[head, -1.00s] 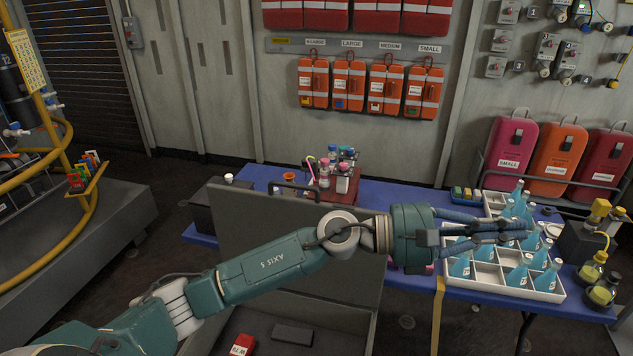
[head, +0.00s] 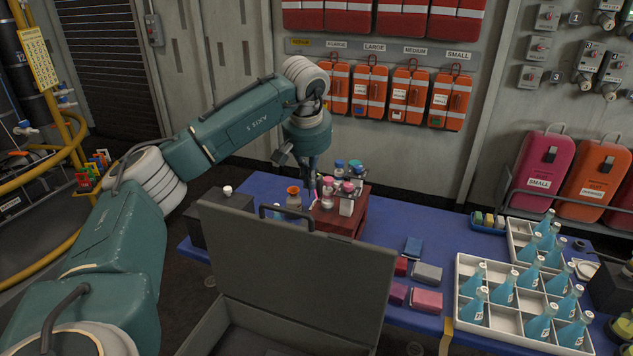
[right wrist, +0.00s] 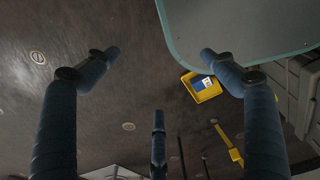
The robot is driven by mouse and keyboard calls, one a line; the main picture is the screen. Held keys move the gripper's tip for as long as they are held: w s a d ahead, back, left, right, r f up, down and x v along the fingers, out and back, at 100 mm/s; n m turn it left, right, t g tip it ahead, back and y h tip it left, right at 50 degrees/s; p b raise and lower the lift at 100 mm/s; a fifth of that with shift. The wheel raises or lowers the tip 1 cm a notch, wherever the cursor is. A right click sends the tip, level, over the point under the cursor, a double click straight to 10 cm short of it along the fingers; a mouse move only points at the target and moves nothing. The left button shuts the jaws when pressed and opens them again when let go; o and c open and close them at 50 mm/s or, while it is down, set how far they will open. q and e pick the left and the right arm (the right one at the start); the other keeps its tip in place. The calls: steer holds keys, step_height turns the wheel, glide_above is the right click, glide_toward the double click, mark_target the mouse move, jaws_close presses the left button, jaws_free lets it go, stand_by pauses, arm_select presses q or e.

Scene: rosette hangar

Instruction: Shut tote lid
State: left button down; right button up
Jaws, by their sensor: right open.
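The grey tote (head: 207,332) stands at the bottom centre of the head view, its front cut off by the frame. Its lid (head: 300,262) is open and stands up, leaning back towards the blue table, with a dark handle at its top edge. My left gripper (head: 312,183) points down beyond the lid's top edge, beside the small bottles on the red stand. Its fingers are close together and partly hidden, so their opening is unclear. My right gripper (right wrist: 158,75) shows in the right wrist view with its fingers spread and empty, above the dark floor.
The blue table (head: 400,318) holds a white crate of blue bottles (head: 500,318), several small coloured blocks and a red stand (head: 338,220) with bottles. In the right wrist view, a pale rounded panel (right wrist: 240,25) and a yellow item (right wrist: 203,90) lie beyond the fingers.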

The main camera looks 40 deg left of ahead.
arm_select(q)
step_height(320, 180, down, 8)
steer(key=s+d+p, duration=0.1)
steer(key=p, duration=0.3)
steer(key=shift+r, duration=0.15)
arm_select(e)
steer(key=shift+s+r, duration=0.25)
steer(key=shift+r, duration=0.45)
steer(key=shift+s+r, duration=0.3)
steer(key=shift+r, duration=0.35)
steer(key=shift+s+r, duration=0.25)
steer(key=shift+r, duration=0.45)
